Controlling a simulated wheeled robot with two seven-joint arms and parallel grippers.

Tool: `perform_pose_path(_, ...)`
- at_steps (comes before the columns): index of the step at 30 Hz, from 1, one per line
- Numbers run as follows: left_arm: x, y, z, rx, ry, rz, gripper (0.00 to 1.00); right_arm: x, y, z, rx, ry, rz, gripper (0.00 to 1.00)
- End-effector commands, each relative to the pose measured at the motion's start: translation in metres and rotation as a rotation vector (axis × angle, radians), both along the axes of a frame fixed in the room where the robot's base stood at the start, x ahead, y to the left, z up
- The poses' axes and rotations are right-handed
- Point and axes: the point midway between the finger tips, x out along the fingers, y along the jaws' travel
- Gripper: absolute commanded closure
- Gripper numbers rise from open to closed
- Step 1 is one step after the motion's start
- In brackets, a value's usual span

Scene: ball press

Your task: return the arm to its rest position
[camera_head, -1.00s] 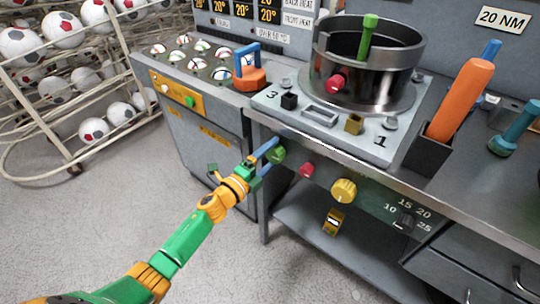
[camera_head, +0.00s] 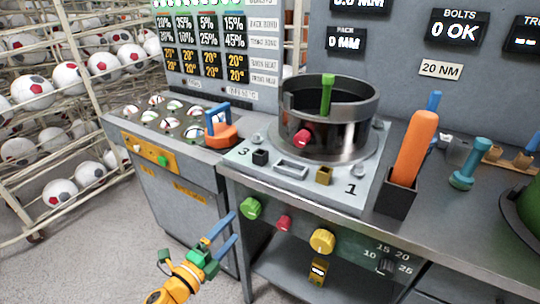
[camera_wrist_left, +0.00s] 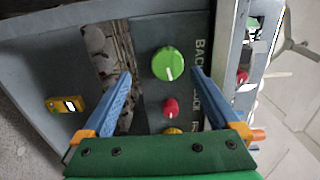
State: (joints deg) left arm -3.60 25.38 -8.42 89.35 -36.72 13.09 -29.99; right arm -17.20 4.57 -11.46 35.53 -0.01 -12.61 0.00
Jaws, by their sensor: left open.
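My left gripper (camera_head: 222,234) is low in the head view, in front of the workbench and left of the green knob (camera_head: 250,207). Its two blue fingers are apart and hold nothing. In the left wrist view the open left gripper (camera_wrist_left: 160,80) has its fingertips on either side of the green knob (camera_wrist_left: 168,64) in the picture; a gap to the panel seems to remain. A red knob (camera_head: 284,223) and a yellow knob (camera_head: 322,241) sit to the right on the same panel. My right gripper is not in view.
The press ring (camera_head: 330,115) stands on a plate on the bench (camera_head: 450,225). An orange-handled tool (camera_head: 415,150) stands in a dark holder to its right. A blue-handled orange weight (camera_head: 220,130) sits at the left. Ball racks (camera_head: 60,130) fill the far left. Floor is clear at lower left.

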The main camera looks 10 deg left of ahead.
Motion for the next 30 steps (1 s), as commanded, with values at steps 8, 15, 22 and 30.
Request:
perform_pose_path(8,-0.123,0.038,-0.190,-0.559,0.771,0.526,0.04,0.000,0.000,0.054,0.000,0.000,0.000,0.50)
perform_pose_path(15,-0.323,0.014,-0.277,-0.847,1.287,1.070,0.04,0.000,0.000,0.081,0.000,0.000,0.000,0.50)
perform_pose_path(22,-0.391,-0.001,-0.287,-0.898,1.420,1.259,0.04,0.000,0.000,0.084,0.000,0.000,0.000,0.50)
perform_pose_path(30,-0.390,0.000,-0.287,-0.897,1.418,1.257,0.04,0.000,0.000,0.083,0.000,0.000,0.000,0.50)
